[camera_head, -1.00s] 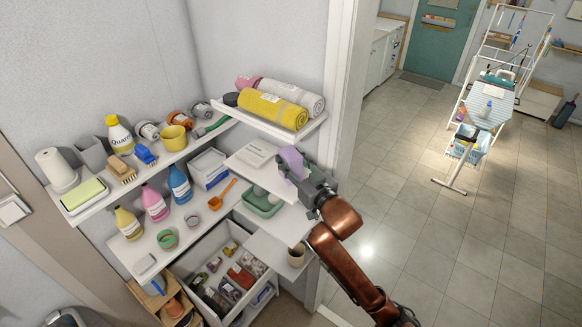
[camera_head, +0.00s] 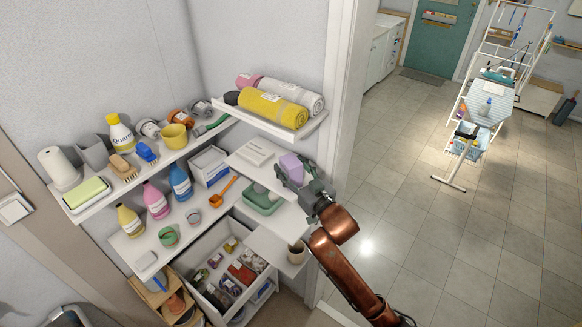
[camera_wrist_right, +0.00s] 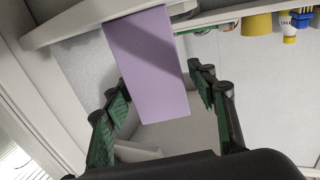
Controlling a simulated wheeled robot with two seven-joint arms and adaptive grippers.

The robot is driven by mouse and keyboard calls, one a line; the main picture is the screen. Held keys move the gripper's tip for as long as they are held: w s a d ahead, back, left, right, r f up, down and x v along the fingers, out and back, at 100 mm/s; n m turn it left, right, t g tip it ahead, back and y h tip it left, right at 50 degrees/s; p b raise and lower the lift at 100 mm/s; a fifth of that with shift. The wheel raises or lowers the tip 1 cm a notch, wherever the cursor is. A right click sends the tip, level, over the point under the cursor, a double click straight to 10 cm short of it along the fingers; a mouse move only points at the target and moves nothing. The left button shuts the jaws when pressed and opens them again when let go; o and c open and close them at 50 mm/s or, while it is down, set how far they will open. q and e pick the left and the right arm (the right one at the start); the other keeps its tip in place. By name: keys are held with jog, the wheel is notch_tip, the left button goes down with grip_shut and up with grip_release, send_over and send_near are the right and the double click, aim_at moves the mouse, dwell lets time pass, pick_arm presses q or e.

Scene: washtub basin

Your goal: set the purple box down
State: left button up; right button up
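The purple box (camera_head: 291,167) is in my right gripper (camera_head: 303,184), beside the small middle shelf and over the right part of the counter. In the right wrist view the purple box (camera_wrist_right: 148,72) lies between the two green-padded fingers of the right gripper (camera_wrist_right: 160,97). In the head view the fingers hide part of the box. My left gripper is not in view.
A small middle shelf (camera_head: 235,160) carries a white packet (camera_head: 255,151). Above it, the upper right shelf (camera_head: 302,134) holds rolls. A green tray (camera_head: 262,203) is below the box, left of a bare stretch of counter (camera_head: 295,216). A door frame (camera_head: 342,100) stands close right.

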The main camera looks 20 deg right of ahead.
jog(key=shift+r, duration=0.1)
jog(key=shift+s, duration=0.1)
jog(key=b+v, duration=0.2)
jog(key=v, duration=0.9)
jog(key=shift+s+d+b, duration=0.2)
jog(key=shift+s+b, duration=0.1)
jog(key=shift+s, duration=0.1)
